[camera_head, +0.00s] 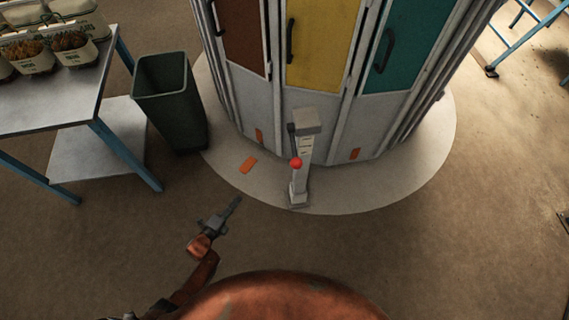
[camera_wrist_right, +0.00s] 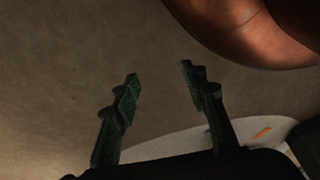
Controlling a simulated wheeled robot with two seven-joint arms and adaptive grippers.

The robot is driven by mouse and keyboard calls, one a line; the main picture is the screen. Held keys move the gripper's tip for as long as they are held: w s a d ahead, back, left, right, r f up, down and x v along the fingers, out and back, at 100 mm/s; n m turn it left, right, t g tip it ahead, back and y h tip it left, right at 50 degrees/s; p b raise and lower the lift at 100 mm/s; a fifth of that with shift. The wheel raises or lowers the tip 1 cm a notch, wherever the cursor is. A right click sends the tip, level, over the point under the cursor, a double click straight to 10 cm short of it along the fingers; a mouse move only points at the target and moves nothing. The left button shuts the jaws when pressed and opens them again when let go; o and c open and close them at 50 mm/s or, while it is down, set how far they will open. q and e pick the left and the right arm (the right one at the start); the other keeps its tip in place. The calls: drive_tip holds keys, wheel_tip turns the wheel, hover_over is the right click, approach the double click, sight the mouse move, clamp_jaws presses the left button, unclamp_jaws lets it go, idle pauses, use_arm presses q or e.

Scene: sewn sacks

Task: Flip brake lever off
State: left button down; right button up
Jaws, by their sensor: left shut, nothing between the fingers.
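The brake lever (camera_head: 296,163) shows in the head view as a red knob on the front of a pale grey post (camera_head: 304,150). The post stands upright on the round light floor plate, in front of the cabinet with coloured doors. A dark bar runs along the post's upper left side. My left gripper (camera_head: 236,201) is shut and empty, to the left of the post's foot and apart from it, pointing up and right. My right gripper (camera_wrist_right: 160,80) shows only in the right wrist view, open and empty over bare floor.
The round cabinet (camera_head: 325,45) has brown, yellow and teal doors. A dark green bin (camera_head: 168,100) stands left of it, beside a metal table (camera_head: 50,108) bearing several cartons. An orange marker (camera_head: 248,165) lies on the light floor plate (camera_head: 400,180).

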use_arm(q)
drive_tip(key=w+d+r+m+h+b, duration=0.8)
drive_tip(key=d+r+m+h, duration=0.25)
drive_tip(key=m, duration=0.45)
drive_tip(key=s+d+r+m+g+h+b, duration=0.1)
drive_tip(key=d+r+m+g+h+b, duration=0.1)
drive_tip(key=m+g, duration=0.4)
drive_tip(key=s+d+r+m+g+h+b, duration=0.1)
drive_tip(key=d+r+m+g+h+b, duration=0.2)
drive_tip(key=m, duration=0.8)
wheel_tip(320, 180, up, 4)
drive_tip(key=g+h, duration=0.2)
drive_tip(key=shift+s+d+f+m+g+b, duration=0.15)
drive_tip(key=shift+s+f+m+g+b, duration=0.15)
drive_tip(key=shift+s+m+g, duration=0.1)
use_arm(e)
drive_tip(key=w+a+r+t, duration=0.1)
drive_tip(key=w+a+r, duration=0.1)
drive_tip(key=w, duration=0.3)
drive_tip(key=w+a+r+t+y, duration=0.1)
drive_tip(key=w+a+r, duration=0.2)
drive_tip(key=w+r, duration=0.2)
drive_tip(key=shift+w+a+r+m+y, duration=0.25)
drive_tip(key=shift+a+m+y, duration=0.05)
use_arm(q)
drive_tip(key=shift+r, duration=0.1)
